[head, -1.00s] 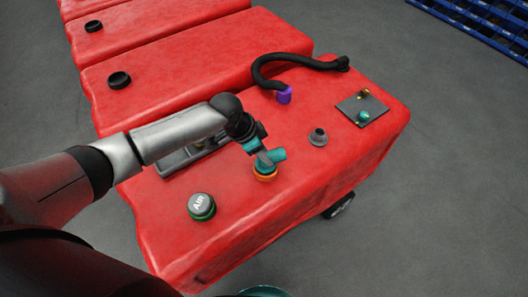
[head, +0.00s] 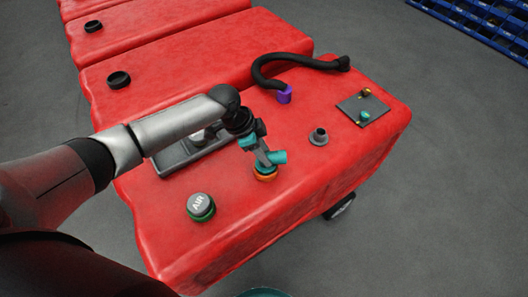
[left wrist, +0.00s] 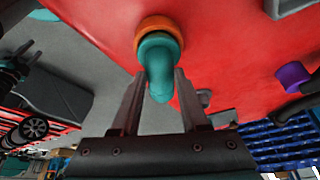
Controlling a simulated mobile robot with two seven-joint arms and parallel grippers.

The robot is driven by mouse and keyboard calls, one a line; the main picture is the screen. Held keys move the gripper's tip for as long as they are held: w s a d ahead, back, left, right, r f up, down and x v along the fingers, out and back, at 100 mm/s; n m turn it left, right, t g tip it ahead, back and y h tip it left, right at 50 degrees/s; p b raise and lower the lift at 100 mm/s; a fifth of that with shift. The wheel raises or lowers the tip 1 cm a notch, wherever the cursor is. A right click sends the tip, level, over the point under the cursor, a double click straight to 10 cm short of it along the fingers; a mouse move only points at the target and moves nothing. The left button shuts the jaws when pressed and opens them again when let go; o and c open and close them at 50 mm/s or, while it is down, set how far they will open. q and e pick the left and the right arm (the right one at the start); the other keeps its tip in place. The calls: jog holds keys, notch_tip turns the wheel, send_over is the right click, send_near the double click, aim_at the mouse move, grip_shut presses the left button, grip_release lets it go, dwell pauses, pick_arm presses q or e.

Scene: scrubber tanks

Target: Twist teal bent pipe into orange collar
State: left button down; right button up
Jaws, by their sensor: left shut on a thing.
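The teal bent pipe (head: 278,157) stands at the orange collar (head: 265,176) on top of the red tank (head: 230,235). In the left wrist view the teal pipe (left wrist: 158,65) rises from the orange collar (left wrist: 160,25), its lower end hidden inside or against the ring. My left gripper (head: 262,158) is shut on the pipe, one finger on each side, and it also shows in the left wrist view (left wrist: 160,95). I cannot tell how deep the pipe sits in the collar. My right gripper is not in view.
A green-ringed AIR cap (head: 201,206) is nearer on the tank. A grey flanged port (head: 318,137), a black hose (head: 290,64) with a purple end (head: 284,95), and a dark plate with small valves (head: 362,109) are farther right. A grey tray (head: 180,158) lies behind my arm.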

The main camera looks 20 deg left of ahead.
pick_arm(q)
jog(key=shift+m, duration=0.3)
jog(key=shift+w+m+g+b, duration=0.1)
jog(key=shift+m+g+b, duration=0.2)
jog(key=shift+m+b, duration=0.25)
jog(key=shift+m+g+b, duration=0.3)
jog(key=shift+m+b, duration=0.1)
jog(key=shift+m, duration=0.45)
jog(key=shift+m+g+b, duration=0.3)
jog(key=shift+m+b, duration=0.25)
jog(key=shift+m, duration=0.15)
